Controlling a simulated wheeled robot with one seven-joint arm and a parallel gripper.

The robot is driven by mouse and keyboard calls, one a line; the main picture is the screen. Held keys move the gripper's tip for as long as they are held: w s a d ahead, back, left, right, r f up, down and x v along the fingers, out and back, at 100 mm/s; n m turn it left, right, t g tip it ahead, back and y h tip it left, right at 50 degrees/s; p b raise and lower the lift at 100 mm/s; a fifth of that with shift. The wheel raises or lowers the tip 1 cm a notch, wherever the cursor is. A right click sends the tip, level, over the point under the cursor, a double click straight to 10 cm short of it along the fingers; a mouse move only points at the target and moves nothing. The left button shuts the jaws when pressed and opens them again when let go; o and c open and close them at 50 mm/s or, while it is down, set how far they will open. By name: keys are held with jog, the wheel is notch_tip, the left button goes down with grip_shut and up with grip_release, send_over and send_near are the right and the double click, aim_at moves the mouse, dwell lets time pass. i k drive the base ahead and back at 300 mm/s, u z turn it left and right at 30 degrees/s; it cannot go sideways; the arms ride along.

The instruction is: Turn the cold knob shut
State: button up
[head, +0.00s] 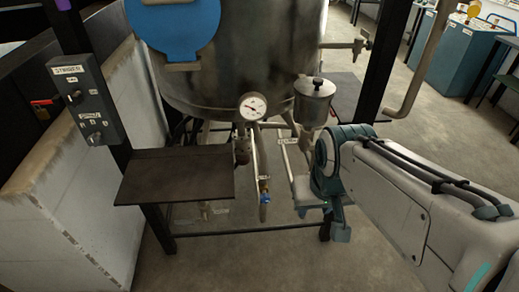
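A small blue knob (265,198) sits on a thin vertical pipe below the steel vessel, with a brass fitting just above it; no "cold" lettering is readable. My arm comes in from the right, and my gripper (320,209) hangs at its end, to the right of the blue knob and apart from it in the picture. The fingers are small and partly hidden by the wrist, so I cannot tell whether they are open or shut. Nothing is clearly visible between them.
A large steel vessel (270,60) with a dial gauge (253,107) and a lidded metal pot (314,101) stands above. A dark shelf (180,175) is at left, below a switch box (86,98) labelled STIRRER. Dark frame posts and a low rail surround the pipes.

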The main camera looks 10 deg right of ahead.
aim_at(265, 199)
jog(key=u, duration=0.4)
jog(key=k, duration=0.45)
jog(key=u, duration=1.1)
jog(key=i, duration=0.9)
jog(key=z, duration=1)
jog(key=i, duration=0.5)
jog(key=z, duration=0.55)
